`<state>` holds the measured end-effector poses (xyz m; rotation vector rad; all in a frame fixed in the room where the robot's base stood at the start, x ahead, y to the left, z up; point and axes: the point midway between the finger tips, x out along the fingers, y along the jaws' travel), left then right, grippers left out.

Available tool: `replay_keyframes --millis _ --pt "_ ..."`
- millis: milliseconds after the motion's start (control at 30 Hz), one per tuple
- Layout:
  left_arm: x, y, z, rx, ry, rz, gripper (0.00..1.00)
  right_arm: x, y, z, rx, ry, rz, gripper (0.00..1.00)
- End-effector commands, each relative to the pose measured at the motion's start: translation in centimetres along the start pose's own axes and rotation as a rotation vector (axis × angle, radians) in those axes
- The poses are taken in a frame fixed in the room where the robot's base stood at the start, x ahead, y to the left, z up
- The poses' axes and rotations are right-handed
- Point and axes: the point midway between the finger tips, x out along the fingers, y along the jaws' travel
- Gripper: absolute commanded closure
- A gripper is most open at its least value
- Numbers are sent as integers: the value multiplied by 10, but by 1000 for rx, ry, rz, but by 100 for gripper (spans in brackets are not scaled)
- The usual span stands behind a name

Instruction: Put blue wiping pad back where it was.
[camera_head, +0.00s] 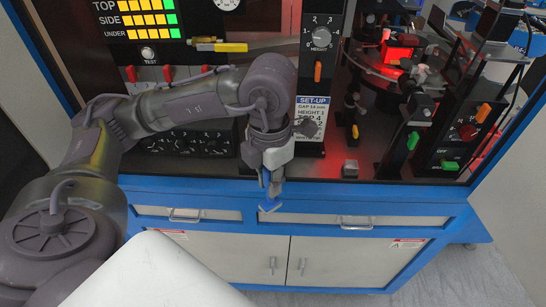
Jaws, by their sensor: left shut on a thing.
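The blue wiping pad (270,206) shows as a small flat blue piece just below my left gripper (272,187). My left gripper points down and is shut on the pad, in front of the machine's blue front edge. The pad looks tilted, and its upper part is hidden by the fingers. Blue on blue makes it hard to tell whether the pad touches the edge. My right gripper is not in view.
The blue-framed cabinet has drawers (373,221) and doors (333,262) below the work surface. A control panel (180,140) stands behind my left arm. A small clear block (350,168) lies on the dark surface to the right. A red-lit mechanism (396,55) stands at the right.

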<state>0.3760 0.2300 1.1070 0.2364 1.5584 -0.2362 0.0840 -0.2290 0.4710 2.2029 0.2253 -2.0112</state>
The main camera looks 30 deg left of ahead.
Motion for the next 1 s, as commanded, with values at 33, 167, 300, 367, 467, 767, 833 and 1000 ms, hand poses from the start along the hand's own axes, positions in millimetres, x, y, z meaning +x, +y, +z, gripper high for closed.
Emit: replay_keyframes --millis 33,167,300,367,467,767,833,1000 --pt "0 1 0 -29 0 0 100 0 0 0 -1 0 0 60" --pt "-2 9 6 -71 1 0 100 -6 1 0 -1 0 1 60" --pt "-5 34 28 -77 3 -1 100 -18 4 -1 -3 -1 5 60" --pt "-5 47 38 -76 4 1 100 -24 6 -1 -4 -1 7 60" --pt "-6 67 57 -75 3 0 100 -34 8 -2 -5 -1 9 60" --pt "-4 122 106 -71 1 -1 100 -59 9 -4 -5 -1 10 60" --pt "-3 129 112 -69 1 -1 100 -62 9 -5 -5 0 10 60" --pt "2 136 117 -66 3 0 100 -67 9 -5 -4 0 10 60"
